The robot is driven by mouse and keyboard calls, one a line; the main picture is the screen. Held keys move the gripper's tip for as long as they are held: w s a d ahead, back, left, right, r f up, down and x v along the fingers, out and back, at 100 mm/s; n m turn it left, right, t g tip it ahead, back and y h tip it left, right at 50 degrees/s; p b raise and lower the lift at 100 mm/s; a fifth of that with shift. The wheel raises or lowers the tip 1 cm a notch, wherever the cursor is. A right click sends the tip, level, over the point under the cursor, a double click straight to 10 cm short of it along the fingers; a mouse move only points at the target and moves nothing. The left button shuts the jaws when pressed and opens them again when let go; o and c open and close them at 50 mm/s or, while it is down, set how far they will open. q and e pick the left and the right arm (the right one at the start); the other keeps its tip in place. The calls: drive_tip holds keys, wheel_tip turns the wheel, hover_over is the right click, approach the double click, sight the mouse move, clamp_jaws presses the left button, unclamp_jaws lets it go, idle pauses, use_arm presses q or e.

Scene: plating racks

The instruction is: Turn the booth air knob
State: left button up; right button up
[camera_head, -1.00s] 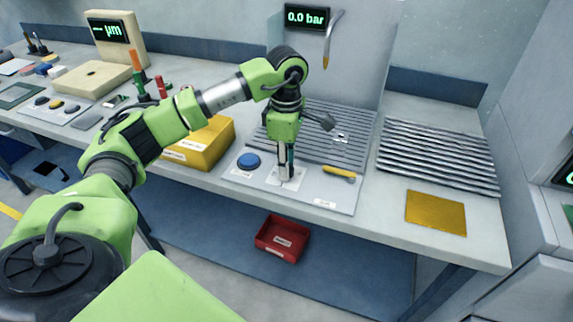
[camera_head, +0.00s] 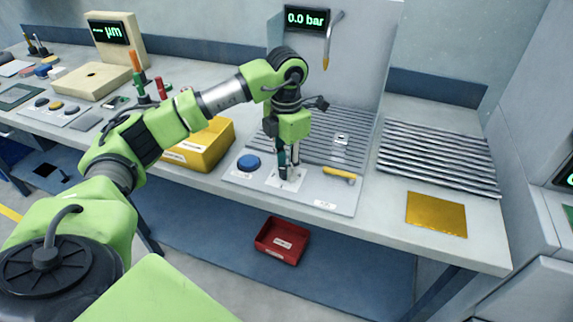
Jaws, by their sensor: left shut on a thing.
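My left gripper (camera_head: 289,175) points down at the grey booth panel (camera_head: 320,200), its fingertips low over a pale square plate (camera_head: 272,180). It is shut on the booth air knob, which the fingers almost wholly hide, so its angle cannot be read. The display (camera_head: 306,18) on the booth's back wall reads 0.0 bar. My right gripper is out of view.
A blue round button (camera_head: 249,162) is just left of the gripper, and a yellow-handled lever (camera_head: 340,173) just right. Ribbed grey slats (camera_head: 340,125) lie behind. A yellow bin (camera_head: 205,145) stands left; a red bin (camera_head: 282,241) is below the bench.

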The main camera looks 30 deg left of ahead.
use_arm(q)
drive_tip(key=shift+r+n, duration=0.1)
drive_tip(key=shift+n, duration=0.5)
drive_tip(key=o, duration=1.1)
wheel_tip(320, 180, up, 12)
drive_tip(key=shift+f, duration=0.1)
idle(0.4)
